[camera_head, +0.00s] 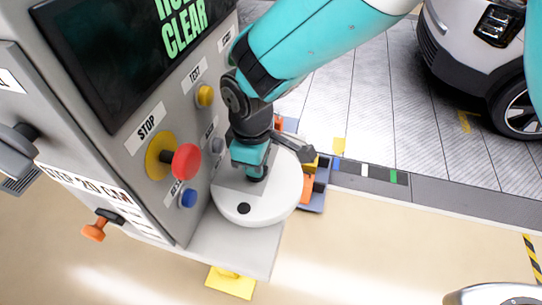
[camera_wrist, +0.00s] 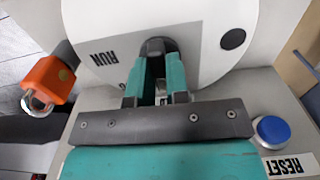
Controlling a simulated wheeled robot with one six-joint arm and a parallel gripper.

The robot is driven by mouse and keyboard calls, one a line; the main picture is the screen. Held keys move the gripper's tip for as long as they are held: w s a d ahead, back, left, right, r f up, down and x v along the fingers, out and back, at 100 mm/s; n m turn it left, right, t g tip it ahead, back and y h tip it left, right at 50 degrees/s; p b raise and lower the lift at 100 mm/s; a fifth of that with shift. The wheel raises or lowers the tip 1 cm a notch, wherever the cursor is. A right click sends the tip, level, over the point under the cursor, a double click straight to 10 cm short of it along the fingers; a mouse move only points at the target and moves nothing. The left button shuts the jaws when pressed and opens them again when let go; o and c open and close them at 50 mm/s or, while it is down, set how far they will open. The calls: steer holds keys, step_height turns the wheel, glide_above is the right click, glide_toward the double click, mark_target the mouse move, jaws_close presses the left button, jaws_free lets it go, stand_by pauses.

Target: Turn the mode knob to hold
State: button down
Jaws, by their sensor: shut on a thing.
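A white round dial plate (camera_head: 236,208) with a black dot sits on the grey control cabinet. In the wrist view the plate (camera_wrist: 90,25) carries the word RUN, upside down, and part of another label. My gripper (camera_head: 258,175) reaches down over the plate. In the wrist view its teal fingers (camera_wrist: 161,52) are shut near the plate's middle, on what appears to be the mode knob. The knob is almost wholly hidden between and under the fingers. I cannot read which mode it points to, and no HOLD label shows.
The blue RESET button (camera_wrist: 274,132) is close beside my gripper. A red stop button (camera_head: 185,162) and a yellow TEST button (camera_head: 205,95) stand out from the cabinet. An orange block with a metal shackle (camera_wrist: 48,80) is left of the plate. A car (camera_head: 480,50) stands at the upper right.

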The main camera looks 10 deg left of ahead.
steer(key=shift+r, duration=0.1)
stand_by(0.3)
steer(key=c, duration=1.1)
jaws_free()
step_height(320, 180, up, 17)
steer(key=b, duration=0.2)
steer(key=shift+r, duration=0.2)
steer(key=d+r+m+y, duration=0.1)
steer(key=d+m, duration=0.2)
steer(key=d, duration=0.6)
steer(key=s+d+f+m+y, duration=0.1)
steer(key=s+d+m+y, duration=0.2)
steer(key=s+d+m, duration=0.3)
steer(key=s+d, duration=0.5)
steer(key=d, duration=0.3)
steer(key=shift+s+f, duration=0.35)
